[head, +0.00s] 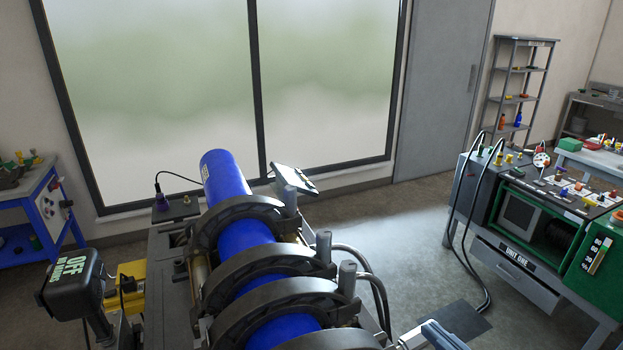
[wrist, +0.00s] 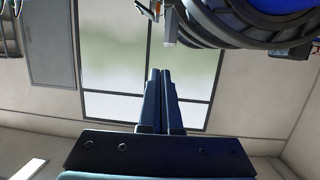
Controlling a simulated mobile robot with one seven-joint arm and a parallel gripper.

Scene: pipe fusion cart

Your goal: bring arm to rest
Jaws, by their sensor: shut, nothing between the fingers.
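My gripper (wrist: 160,73) shows in the wrist view with its two dark blue fingers together and nothing between them. Its fingers point toward the frosted window, and the picture there is turned over. The fusion machine with its black ring clamps (head: 250,268) fills the lower middle of the head view. A blue pipe (head: 228,180) runs through the clamps. The clamps also show at the top right of the wrist view (wrist: 225,28), apart from the fingers.
A unit cart (head: 515,262) with cables stands at right. A blue workbench (head: 40,215) is at far left. A black box marked OFF (head: 70,283) sits left of the machine. A shelf rack (head: 520,95) stands at the back right. Open floor (head: 400,225) lies between machine and cart.

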